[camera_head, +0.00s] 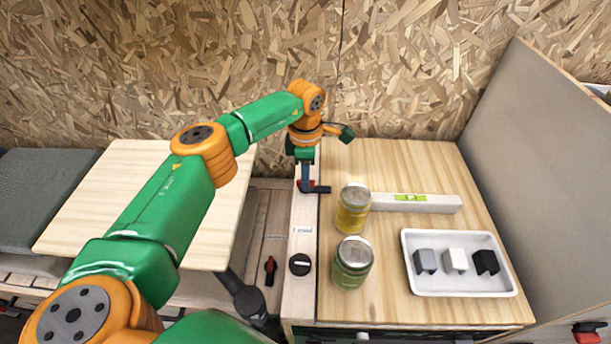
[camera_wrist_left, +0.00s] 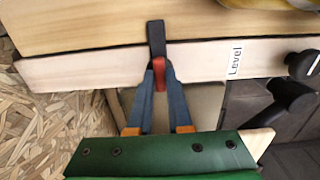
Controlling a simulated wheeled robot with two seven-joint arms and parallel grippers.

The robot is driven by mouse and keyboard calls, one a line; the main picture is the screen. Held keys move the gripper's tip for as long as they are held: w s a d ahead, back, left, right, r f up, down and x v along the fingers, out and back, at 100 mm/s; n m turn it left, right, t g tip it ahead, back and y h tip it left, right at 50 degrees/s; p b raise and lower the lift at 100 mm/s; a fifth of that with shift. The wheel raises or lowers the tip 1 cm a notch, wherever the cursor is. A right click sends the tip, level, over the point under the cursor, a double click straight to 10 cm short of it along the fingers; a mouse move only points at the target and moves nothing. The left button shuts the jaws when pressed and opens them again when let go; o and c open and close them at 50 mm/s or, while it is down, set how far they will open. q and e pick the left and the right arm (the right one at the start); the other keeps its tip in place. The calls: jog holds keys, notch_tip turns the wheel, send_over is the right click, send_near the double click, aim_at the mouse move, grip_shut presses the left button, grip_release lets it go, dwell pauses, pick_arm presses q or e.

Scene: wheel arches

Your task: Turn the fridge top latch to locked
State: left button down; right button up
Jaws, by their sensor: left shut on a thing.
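A latch with a black bar (camera_head: 319,189) and a red tab sits at the far end of the narrow pale strip, beside the wooden top. In the left wrist view its black bar (camera_wrist_left: 156,38) crosses the strip's edge onto the wooden top, and the red tab (camera_wrist_left: 159,72) is between my fingertips. My left gripper (camera_head: 306,180) comes down from above and is shut on the red tab; it also shows in the left wrist view (camera_wrist_left: 158,78). The fingers partly hide the latch in the head view. My right gripper is not in view.
A yellow jar (camera_head: 353,211) and a green jar (camera_head: 352,265) stand right of the strip. A spirit level (camera_head: 415,203) and a white tray (camera_head: 462,288) with several small blocks lie further right. A black knob (camera_head: 300,264) and another red-handled latch (camera_head: 270,268) are nearer.

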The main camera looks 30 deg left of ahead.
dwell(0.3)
pick_arm(q)
jog(key=c, duration=0.8)
grip_release()
jog(key=shift+c, duration=0.2)
notch_tip(320, 180, up, 7)
jog(key=shift+r, duration=0.1)
